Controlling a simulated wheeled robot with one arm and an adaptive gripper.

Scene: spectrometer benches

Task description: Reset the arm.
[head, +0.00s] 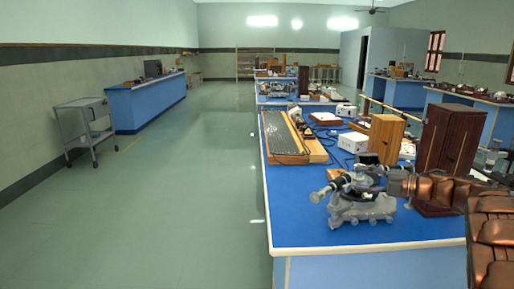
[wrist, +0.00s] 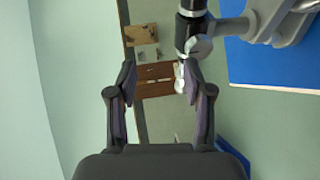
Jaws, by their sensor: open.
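My gripper (wrist: 158,82) is open, its two dark fingers spread apart with nothing held between them. A grey and black instrument (wrist: 200,30), apparently a spectrometer, reaches in from the upper right of the wrist view. Its lower end shows close to the right fingertip in the picture; I cannot tell whether they touch. In the head view, a grey spectrometer (head: 360,205) stands on the near blue bench (head: 310,225) at the right. I cannot make out my gripper in the head view.
Wooden boxes (head: 386,138), a dark brown cabinet (head: 448,138) and a long wooden-framed apparatus (head: 290,138) crowd the near bench. A grey trolley (head: 85,120) and a blue counter (head: 148,101) stand along the left wall. The green floor (head: 170,210) between is clear.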

